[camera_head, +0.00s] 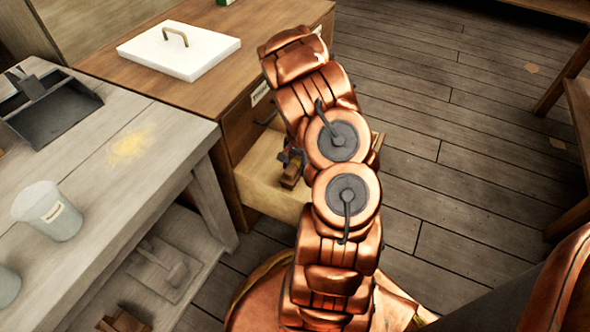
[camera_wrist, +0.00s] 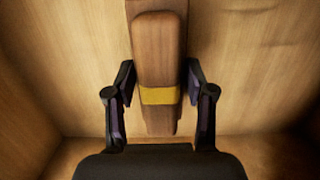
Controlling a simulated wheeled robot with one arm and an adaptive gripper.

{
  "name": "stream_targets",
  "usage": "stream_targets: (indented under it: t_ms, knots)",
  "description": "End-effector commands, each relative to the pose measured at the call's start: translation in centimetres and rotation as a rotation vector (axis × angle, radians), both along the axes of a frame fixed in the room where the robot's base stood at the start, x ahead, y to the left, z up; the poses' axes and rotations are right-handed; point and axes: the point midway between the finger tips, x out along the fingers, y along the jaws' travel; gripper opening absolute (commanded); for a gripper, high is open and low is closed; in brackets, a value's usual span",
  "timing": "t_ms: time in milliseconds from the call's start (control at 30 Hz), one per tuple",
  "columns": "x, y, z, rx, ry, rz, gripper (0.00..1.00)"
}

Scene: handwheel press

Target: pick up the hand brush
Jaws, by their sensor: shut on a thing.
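The hand brush (camera_wrist: 157,55) shows in the wrist view as a long brown wooden piece with a yellow band across it. My gripper (camera_wrist: 158,92) has one dark finger on each side of it and is shut on it. In the head view my gripper (camera_head: 290,158) is at the open drawer (camera_head: 262,180), partly hidden behind my copper arm. A brown wooden end of the brush (camera_head: 290,177) shows just below the fingers. The bristles are not visible.
Pale wooden drawer walls (camera_wrist: 50,60) surround the gripper closely. A wooden cabinet (camera_head: 225,105) carries a white lidded board (camera_head: 178,50). A grey workbench (camera_head: 150,150) at left holds a dustpan (camera_head: 50,105), a bucket (camera_head: 48,212) and yellow dust (camera_head: 130,146).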

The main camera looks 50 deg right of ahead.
Motion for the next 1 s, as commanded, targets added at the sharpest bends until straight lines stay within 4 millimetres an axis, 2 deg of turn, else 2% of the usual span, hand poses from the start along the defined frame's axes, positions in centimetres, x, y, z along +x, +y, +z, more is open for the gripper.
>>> stream_targets:
  t_ms: [33, 200, 467, 567, 900, 1000]
  knots:
    - [0.0, 0.0, 0.0, 0.000, 0.000, 0.000, 0.30]
    - [0.0, 0.0, 0.0, 0.000, 0.000, 0.000, 0.13]
    - [0.0, 0.0, 0.3, 0.000, 0.000, 0.000, 0.13]
    - [0.0, 0.0, 1.2, 0.000, -0.001, 0.000, 0.13]
    - [0.1, -0.1, 7.4, -0.004, -0.003, 0.000, 0.13]
    - [0.1, -0.1, 8.7, -0.002, -0.003, 0.000, 0.13]
